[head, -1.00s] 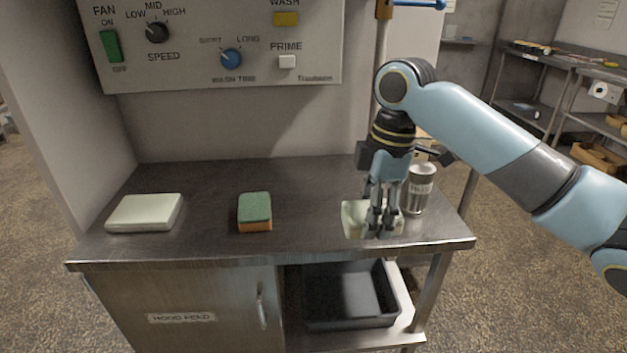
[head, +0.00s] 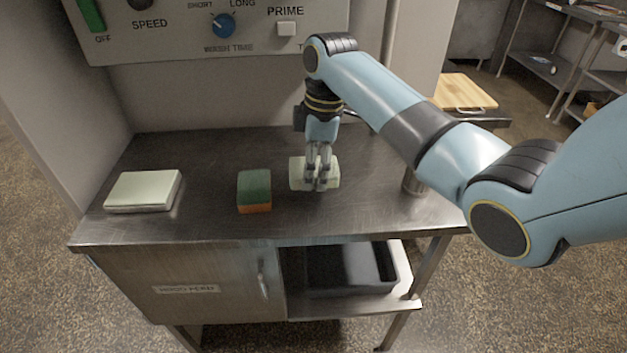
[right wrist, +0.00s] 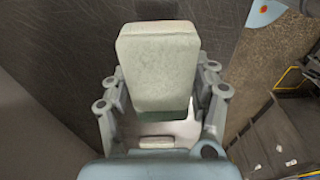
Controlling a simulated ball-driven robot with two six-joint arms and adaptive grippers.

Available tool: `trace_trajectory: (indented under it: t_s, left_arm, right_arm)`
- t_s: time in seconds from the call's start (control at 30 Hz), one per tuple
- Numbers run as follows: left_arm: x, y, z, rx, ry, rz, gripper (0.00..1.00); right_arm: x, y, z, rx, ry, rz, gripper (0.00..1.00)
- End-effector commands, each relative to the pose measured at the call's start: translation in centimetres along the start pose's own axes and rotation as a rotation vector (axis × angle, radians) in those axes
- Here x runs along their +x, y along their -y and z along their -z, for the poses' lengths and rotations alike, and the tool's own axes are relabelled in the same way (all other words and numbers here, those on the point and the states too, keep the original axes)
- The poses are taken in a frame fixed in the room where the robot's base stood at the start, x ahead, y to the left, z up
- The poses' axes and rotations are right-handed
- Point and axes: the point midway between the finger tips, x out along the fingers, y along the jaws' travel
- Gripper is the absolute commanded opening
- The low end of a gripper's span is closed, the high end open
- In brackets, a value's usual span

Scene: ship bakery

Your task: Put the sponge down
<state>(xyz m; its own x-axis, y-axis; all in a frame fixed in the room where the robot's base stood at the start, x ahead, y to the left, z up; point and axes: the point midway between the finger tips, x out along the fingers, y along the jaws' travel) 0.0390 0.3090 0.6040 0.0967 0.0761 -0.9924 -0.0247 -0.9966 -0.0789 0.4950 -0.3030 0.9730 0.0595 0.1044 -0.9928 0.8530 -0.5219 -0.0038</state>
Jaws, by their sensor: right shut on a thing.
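My right gripper (head: 317,187) is shut on a pale, whitish-green sponge (head: 298,172), over the right half of the steel counter (head: 215,155). The fingers hide the middle of the sponge. In the right wrist view the sponge (right wrist: 158,60) is a rounded block between the fingers, with a darker green strip at its near end. I cannot tell whether it touches the counter. A second sponge (head: 254,187), green on top and orange below, lies apart to its left. My left gripper is out of view.
A pale flat block (head: 143,190) lies at the counter's left. The panel (head: 160,42) rises behind. A black tray (head: 345,268) sits on the shelf below. The counter's front middle is clear.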

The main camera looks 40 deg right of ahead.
Motion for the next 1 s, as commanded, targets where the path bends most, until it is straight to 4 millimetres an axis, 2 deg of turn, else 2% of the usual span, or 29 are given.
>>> trace_trajectory:
  t_s: [0.1,0.3,0.67,0.7,0.87,1.0]
  left_arm:
    - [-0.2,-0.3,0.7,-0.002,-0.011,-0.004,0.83]
    - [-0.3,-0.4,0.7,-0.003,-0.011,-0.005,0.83]
    - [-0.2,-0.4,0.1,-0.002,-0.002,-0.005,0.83]
    - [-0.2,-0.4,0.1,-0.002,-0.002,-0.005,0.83]
    - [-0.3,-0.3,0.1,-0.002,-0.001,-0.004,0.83]
    - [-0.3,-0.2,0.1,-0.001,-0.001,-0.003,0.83]
  right_arm:
    - [1.4,0.0,-0.1,0.001,0.003,0.003,0.50]
    - [3.9,0.0,-0.4,0.000,0.002,0.001,0.50]
    - [4.3,0.0,-0.5,0.000,0.001,0.000,0.50]
    - [4.3,-0.1,-0.5,0.000,0.001,-0.001,0.63]
    - [4.3,-0.1,-0.5,0.000,0.001,-0.001,0.84]
    - [4.3,-0.1,-0.5,0.001,0.001,-0.001,0.84]
